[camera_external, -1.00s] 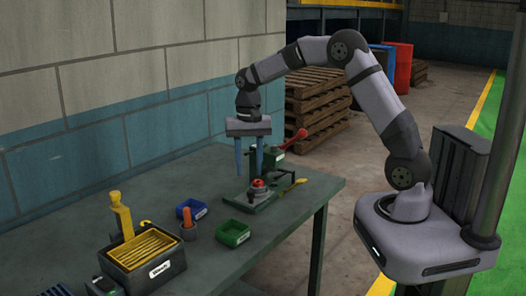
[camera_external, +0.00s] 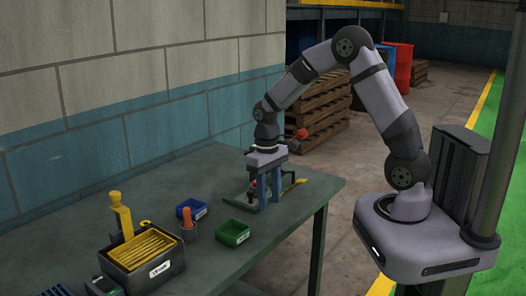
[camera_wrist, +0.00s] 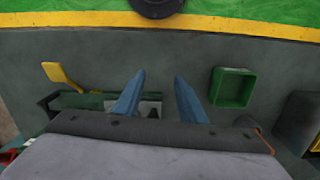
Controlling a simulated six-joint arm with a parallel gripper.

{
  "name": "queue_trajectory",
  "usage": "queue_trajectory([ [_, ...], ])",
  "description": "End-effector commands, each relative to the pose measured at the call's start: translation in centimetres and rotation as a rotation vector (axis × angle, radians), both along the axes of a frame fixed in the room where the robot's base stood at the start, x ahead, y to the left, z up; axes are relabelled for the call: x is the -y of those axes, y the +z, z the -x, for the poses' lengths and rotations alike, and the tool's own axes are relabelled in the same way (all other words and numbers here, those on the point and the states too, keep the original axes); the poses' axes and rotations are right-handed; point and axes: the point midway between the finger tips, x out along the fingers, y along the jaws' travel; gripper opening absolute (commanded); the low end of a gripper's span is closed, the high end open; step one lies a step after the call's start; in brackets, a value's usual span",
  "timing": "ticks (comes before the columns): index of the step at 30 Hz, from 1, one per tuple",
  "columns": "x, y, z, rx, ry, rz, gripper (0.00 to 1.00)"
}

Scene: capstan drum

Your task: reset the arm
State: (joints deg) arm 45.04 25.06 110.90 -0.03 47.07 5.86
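My gripper (camera_external: 269,200) is low over the green fixture (camera_external: 233,197) on the table, its two blue fingers pointing down. In the wrist view my gripper (camera_wrist: 160,79) has its fingers apart, and I see nothing gripped between the tips. The fixture's green base (camera_wrist: 62,101) shows there beside and behind the fingers, with a grey plate (camera_wrist: 148,106). A yellow handle (camera_external: 297,184) sticks out of the fixture; it also shows in the wrist view (camera_wrist: 60,76). A red-knobbed lever (camera_external: 302,134) rises behind my gripper. The drum is mostly hidden by my gripper.
A green bin (camera_external: 233,233) stands near the fixture, with a blue bin (camera_external: 191,210) and a cup holding an orange-handled thing (camera_external: 187,217) further left. A black box with yellow slats (camera_external: 142,248) is at the front left. Bare table lies between bins and wall.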

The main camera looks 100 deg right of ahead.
Motion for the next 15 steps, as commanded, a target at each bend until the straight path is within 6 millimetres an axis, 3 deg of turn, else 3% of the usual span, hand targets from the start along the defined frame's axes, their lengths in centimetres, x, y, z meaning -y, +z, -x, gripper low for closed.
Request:
queue_trajectory([
  [4,-7.3,-0.8,2.8,-0.033,0.194,-0.039,0.37],
  [9,-16.5,-0.3,6.3,-0.065,0.424,-0.059,0.37],
  [12,-20.2,0.5,7.5,-0.06,0.56,-0.049,0.37],
  [15,-22.6,1.6,6.8,-0.021,0.678,-0.019,0.37],
])
